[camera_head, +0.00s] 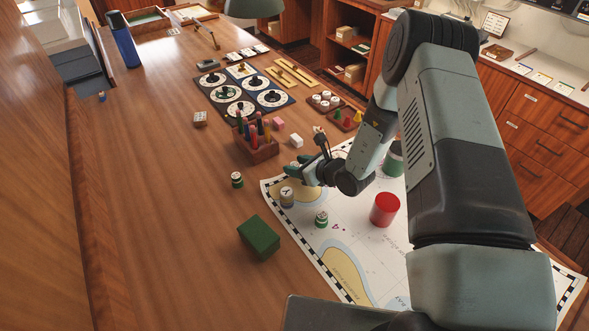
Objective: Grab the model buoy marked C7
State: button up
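The marking C7 is too small to read on any piece. Several small cylinders could be model buoys. A green-and-white one with a dark top mark (237,180) stands on bare wood left of the chart. A pale grey-blue one (287,197) stands on the chart's left part. Another green-and-white one (321,219) stands on the chart to its right. A larger red cylinder (385,209) and a green-and-white cylinder (394,162), partly hidden by my arm, stand farther right. My gripper (293,171) points left above the chart's upper left edge; its finger gap is unclear.
The sea chart (345,235) lies under my arm. A green box (259,237) stands at its left edge. A wooden holder with coloured pens (257,148) is just beyond my gripper. Dial boards (240,98) lie farther back. The wood at left is mostly clear.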

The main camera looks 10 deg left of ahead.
jog(key=c, duration=0.8)
jog(key=shift+r, duration=0.1)
